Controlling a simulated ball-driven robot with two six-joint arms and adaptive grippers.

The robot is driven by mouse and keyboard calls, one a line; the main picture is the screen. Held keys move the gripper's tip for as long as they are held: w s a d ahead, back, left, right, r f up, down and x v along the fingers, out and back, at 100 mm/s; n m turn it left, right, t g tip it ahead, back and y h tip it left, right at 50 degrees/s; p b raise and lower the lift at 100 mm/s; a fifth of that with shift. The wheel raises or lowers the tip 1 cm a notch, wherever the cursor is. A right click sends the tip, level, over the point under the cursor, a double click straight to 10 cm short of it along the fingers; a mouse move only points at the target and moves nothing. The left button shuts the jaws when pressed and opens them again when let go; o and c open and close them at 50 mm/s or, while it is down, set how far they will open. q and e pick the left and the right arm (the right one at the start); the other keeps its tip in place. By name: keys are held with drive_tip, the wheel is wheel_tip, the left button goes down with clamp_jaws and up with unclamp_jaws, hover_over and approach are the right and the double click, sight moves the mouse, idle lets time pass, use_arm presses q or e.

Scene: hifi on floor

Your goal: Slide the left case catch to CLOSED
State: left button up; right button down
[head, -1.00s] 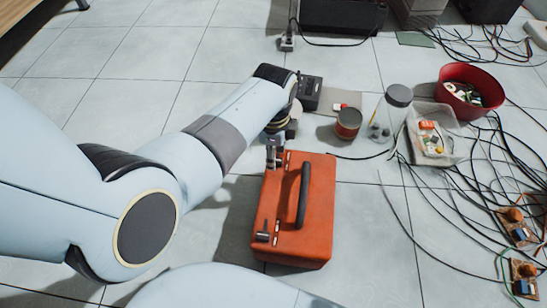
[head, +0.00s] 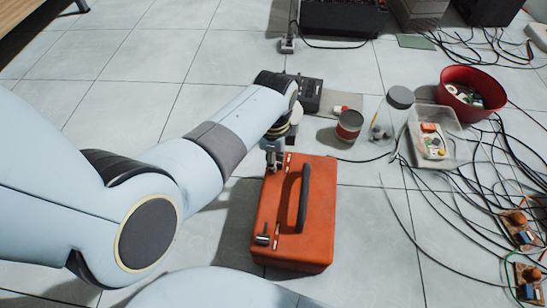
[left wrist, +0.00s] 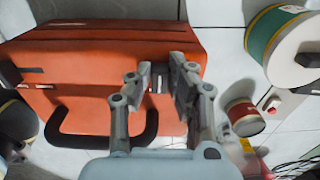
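The orange-red case (head: 310,225) lies on the tiled floor with its black handle (head: 303,198) on the upper face. One dark catch (head: 262,238) sits near the case's near left corner. My left gripper (head: 273,163) is at the case's far left corner and hides the other catch in the head view. In the left wrist view the two fingertips (left wrist: 162,80) are a small gap apart at the edge of the case (left wrist: 100,45), with a small dark part between them. I cannot tell whether they press on it. My right gripper is in neither view.
A clear tub (head: 434,135), a red bowl (head: 474,90) and loose cables (head: 470,210) lie to the right. The floor just right of the case is clear.

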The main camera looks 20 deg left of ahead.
use_arm(q)
clamp_jaws()
drive_tip(key=shift+w+a, duration=0.2)
drive_tip(key=shift+w, duration=0.65)
drive_tip(key=shift+w+a, duration=0.15)
drive_tip(key=shift+w, duration=0.7)
drive_tip(key=o, duration=0.6)
unclamp_jaws()
drive_tip(key=shift+o, duration=0.2)
drive_tip(key=shift+r, duration=0.1)
